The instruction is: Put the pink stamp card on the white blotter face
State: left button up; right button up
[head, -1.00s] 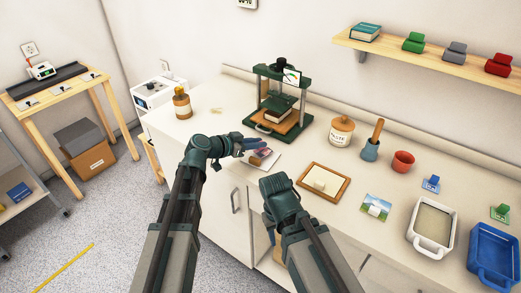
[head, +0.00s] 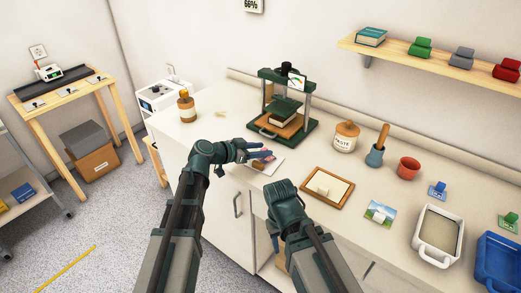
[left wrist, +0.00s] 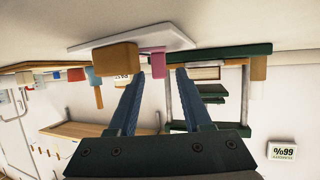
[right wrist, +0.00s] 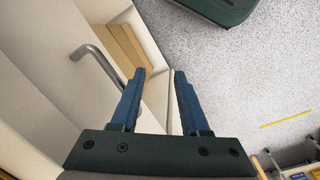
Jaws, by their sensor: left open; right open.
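The pink stamp card looks to be the small pink piece (left wrist: 158,64) near a tan block (left wrist: 115,57) on a flat white sheet (left wrist: 178,36) in the left wrist view, which looks upside down. In the head view the white sheet (head: 275,167) lies on the counter, partly hidden by my left gripper (head: 262,154). That gripper is open, with its fingertips around the pink piece's position; contact cannot be told. A wood-framed board with a pale face (head: 340,190), possibly the blotter, lies to the right, a whitish block on it. My right gripper (right wrist: 158,72) is open and empty off the counter's front.
A green press (head: 311,125) stands behind the white sheet. A paste jar (head: 346,137), a wooden-handled tool (head: 376,153) and a red cup (head: 408,168) stand behind the board. A picture card (head: 372,217) and white tray (head: 437,235) are farther right.

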pick_arm(q)
jog(key=p+v, duration=0.1)
jog(key=v, duration=0.2)
jog(key=p+v, duration=0.1)
jog(key=v, duration=0.3)
jog(key=p+v, duration=0.2)
jog(key=v, duration=0.1)
jog(key=shift+s+a+r, duration=0.1)
jog(key=shift+a+r, duration=0.05)
jog(key=shift+r, duration=0.2)
jog(key=shift+v, duration=0.8)
jog(key=shift+a+f, duration=0.1)
jog(key=shift+f, duration=0.05)
